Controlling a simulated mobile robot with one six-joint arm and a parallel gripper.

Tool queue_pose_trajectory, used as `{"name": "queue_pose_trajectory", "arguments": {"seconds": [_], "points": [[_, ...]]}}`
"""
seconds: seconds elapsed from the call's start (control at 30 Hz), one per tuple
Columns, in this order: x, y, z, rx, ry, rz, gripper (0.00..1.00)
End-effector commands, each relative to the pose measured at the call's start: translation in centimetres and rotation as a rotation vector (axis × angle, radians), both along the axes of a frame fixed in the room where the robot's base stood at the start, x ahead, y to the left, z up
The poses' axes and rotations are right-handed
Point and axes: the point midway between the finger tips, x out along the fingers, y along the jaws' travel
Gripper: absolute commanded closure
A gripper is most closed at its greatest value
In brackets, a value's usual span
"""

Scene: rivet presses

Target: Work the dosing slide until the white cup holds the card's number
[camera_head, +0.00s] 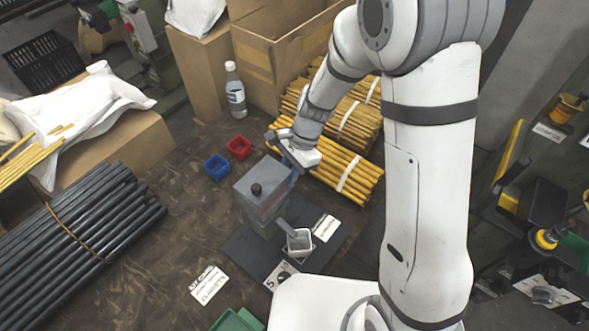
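A small card (280,274) in front of the cup seems to read 5. My gripper (285,152) is just behind the box's upper right edge, close to it. Whether it touches the box or slide, and its finger opening, cannot be made out. The slide itself is not clearly visible.
A blue bin (216,168) and a red bin (239,147) stand behind the device, with a bottle (235,92) beyond. Bundled yellow rods (345,170) lie right, dark rods (75,245) left. White labels (208,285) lie on the table. My arm hides the right side.

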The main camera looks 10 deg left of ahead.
Motion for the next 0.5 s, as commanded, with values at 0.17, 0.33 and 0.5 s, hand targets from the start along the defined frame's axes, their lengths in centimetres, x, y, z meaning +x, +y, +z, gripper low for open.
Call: {"name": "queue_pose_trajectory", "arguments": {"seconds": [0.17,0.33,0.5], "points": [[-0.52,-0.02,-0.15,-0.003,0.016,0.004,0.74],[-0.39,0.0,-0.12,-0.002,0.012,0.003,0.6],[-0.28,0.0,-0.09,-0.002,0.009,0.003,0.57]]}}
